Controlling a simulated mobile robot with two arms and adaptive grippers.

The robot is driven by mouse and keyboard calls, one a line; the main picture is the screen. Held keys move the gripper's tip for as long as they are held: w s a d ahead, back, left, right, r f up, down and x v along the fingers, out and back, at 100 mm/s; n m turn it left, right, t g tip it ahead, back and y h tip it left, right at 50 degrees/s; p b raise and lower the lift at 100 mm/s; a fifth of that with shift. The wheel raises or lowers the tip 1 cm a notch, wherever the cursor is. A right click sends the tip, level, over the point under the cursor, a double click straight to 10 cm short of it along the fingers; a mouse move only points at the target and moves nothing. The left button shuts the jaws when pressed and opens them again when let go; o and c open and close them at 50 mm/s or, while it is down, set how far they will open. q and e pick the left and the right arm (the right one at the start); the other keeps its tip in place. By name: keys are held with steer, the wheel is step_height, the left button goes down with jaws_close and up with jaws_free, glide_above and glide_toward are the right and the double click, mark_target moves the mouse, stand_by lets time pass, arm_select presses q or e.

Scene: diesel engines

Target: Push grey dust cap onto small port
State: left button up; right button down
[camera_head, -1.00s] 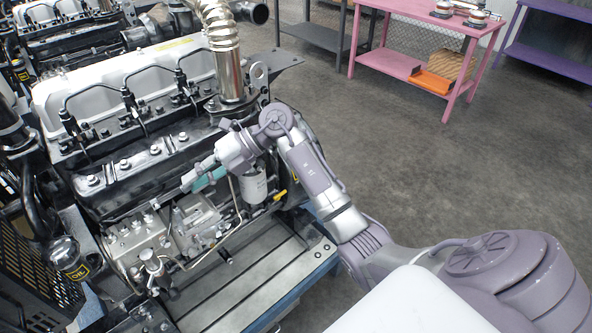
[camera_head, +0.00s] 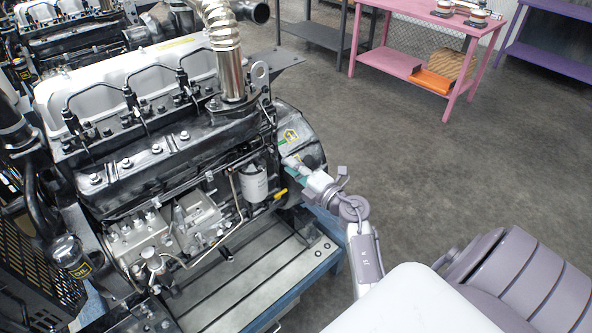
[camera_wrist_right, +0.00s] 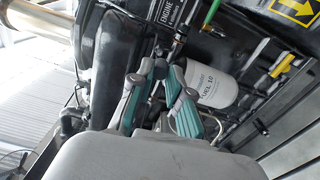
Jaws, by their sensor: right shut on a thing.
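My right gripper (camera_head: 291,166) is at the right end of the near engine, in front of its dark round housing (camera_head: 306,140). In the right wrist view its grey and teal fingers (camera_wrist_right: 155,72) are close together at the tips. A small grey piece between the tips, which I take to be the dust cap (camera_wrist_right: 160,68), is mostly hidden by the fingers. The tips overlap dark engine parts, and I cannot tell whether they touch. I cannot make out the small port in either view. My left gripper is not in view.
The white fuel filter (camera_wrist_right: 212,82) is just beyond the fingers; it also shows in the head view (camera_head: 254,184). A yellow-handled part (camera_wrist_right: 283,65) and a green rod (camera_wrist_right: 211,13) are nearby. The floor (camera_head: 420,170) right of the engine is clear. A pink table (camera_head: 400,66) stands farther back.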

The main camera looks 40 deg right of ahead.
steer(key=w, duration=0.1)
steer(key=w+b, duration=0.1)
steer(key=w, duration=0.3)
steer(key=shift+a, duration=0.25)
steer(key=shift+r, duration=0.1)
steer(key=shift+w, duration=0.5)
stand_by(0.8)
steer(key=shift+w+p, duration=0.1)
steer(key=shift+p, duration=0.25)
steer(key=c, duration=1)
jaws_free()
steer(key=shift+c, duration=0.5)
